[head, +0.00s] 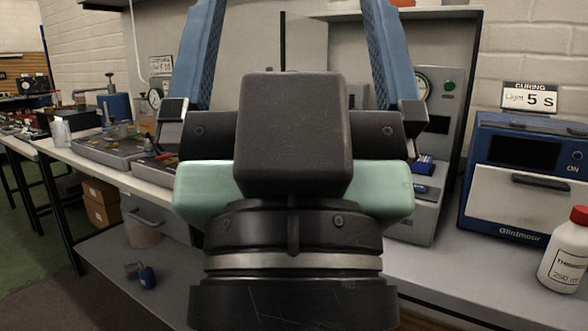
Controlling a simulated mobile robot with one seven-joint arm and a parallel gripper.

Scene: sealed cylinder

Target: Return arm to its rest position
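My gripper (292,20) fills the middle of the head view, close to the camera and pointing up and away. Its two blue fingers (201,55) stand wide apart, and their tips are cut off by the top edge. I see nothing held between them. The dark wrist with a pale green band (205,192) sits below and hides the middle of the bench. No cylinder can be made out.
A grey bench (440,285) runs across behind my arm. A blue curing oven (528,180) and a white bottle with red cap (566,250) stand at the right. A grey machine with a gauge (440,110) is behind the gripper. Trays (105,150) lie at the left.

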